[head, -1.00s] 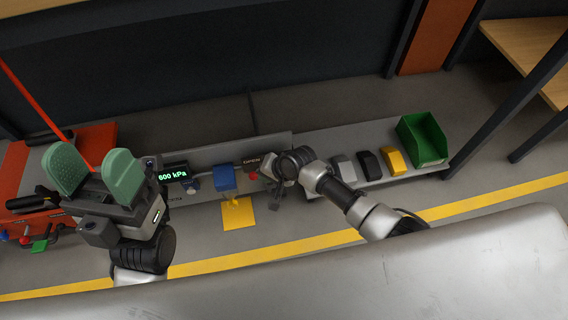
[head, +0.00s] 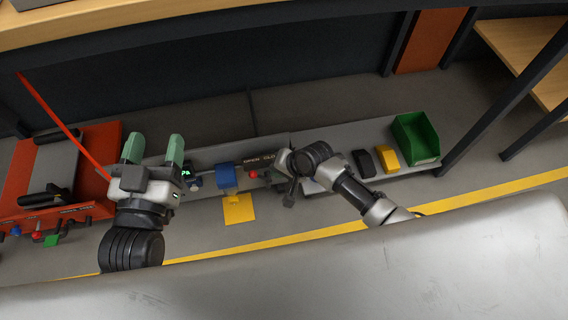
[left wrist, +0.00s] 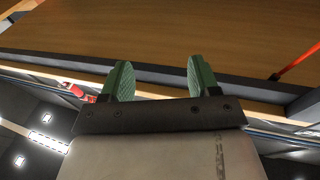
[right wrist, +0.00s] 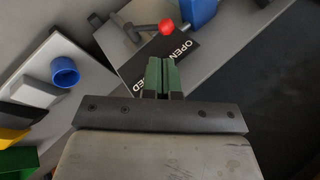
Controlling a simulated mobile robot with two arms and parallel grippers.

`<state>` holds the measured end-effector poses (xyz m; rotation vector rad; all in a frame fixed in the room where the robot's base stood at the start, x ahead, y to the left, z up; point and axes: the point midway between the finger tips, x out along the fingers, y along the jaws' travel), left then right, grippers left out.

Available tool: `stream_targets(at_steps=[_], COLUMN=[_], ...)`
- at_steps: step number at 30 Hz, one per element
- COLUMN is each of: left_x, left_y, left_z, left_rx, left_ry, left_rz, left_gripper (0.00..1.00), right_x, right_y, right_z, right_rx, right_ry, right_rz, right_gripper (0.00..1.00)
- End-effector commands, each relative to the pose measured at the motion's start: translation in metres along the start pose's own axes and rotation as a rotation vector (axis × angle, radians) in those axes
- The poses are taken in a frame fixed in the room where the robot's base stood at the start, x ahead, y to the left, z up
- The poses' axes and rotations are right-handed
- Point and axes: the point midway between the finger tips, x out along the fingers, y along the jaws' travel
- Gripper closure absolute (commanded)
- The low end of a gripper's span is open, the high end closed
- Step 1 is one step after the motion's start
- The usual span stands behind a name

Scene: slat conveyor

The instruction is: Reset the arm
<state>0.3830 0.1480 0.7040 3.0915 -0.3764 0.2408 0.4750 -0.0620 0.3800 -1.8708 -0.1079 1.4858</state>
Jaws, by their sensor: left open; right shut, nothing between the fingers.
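My left gripper (head: 152,150) is raised at the left in the head view, its two green fingers apart with nothing between them. The left wrist view also shows its open fingers (left wrist: 157,80) against a wooden surface. In the right wrist view the green fingers of my right gripper (right wrist: 160,76) are together and empty. They are in front of a black plate with OPEN lettering (right wrist: 180,52), close to a lever with a red ball (right wrist: 166,27).
A blue block-shaped part (head: 226,176) stands above a yellow square (head: 239,209). Right of my right arm are a black piece (head: 364,163), a yellow piece (head: 387,159) and a green bin (head: 416,138). A red machine (head: 95,150) stands left. A wooden top (head: 200,22) spans the back.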

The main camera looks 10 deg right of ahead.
Motion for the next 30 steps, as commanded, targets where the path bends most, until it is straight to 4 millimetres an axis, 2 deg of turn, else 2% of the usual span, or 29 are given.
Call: stream_targets(at_steps=[6, 12, 25, 28, 30], left_x=[-0.008, -0.018, -0.022, -0.022, -0.022], left_y=[-0.005, -0.009, -0.010, -0.010, -0.010], left_z=[0.027, 0.045, 0.052, 0.052, 0.052], left_rx=[0.005, 0.007, 0.007, 0.007, 0.007], left_ry=[-0.242, -0.389, -0.444, -0.443, -0.443], left_rz=[-0.014, -0.023, -0.026, -0.025, -0.025], left_gripper=[0.39, 0.39, 0.39, 0.39, 0.39], right_x=[-0.021, -0.031, -0.037, -0.047, -0.064], right_y=[-0.002, -0.003, -0.005, -0.016, -0.027], right_z=[0.001, 0.001, 0.004, 0.014, 0.021], right_rx=[0.000, 0.000, -0.019, -0.101, -0.200], right_ry=[0.000, -0.001, 0.008, 0.050, 0.116], right_rz=[0.001, 0.000, -0.012, -0.059, -0.108], right_gripper=[1.00, 1.00, 1.00, 1.00, 1.00])
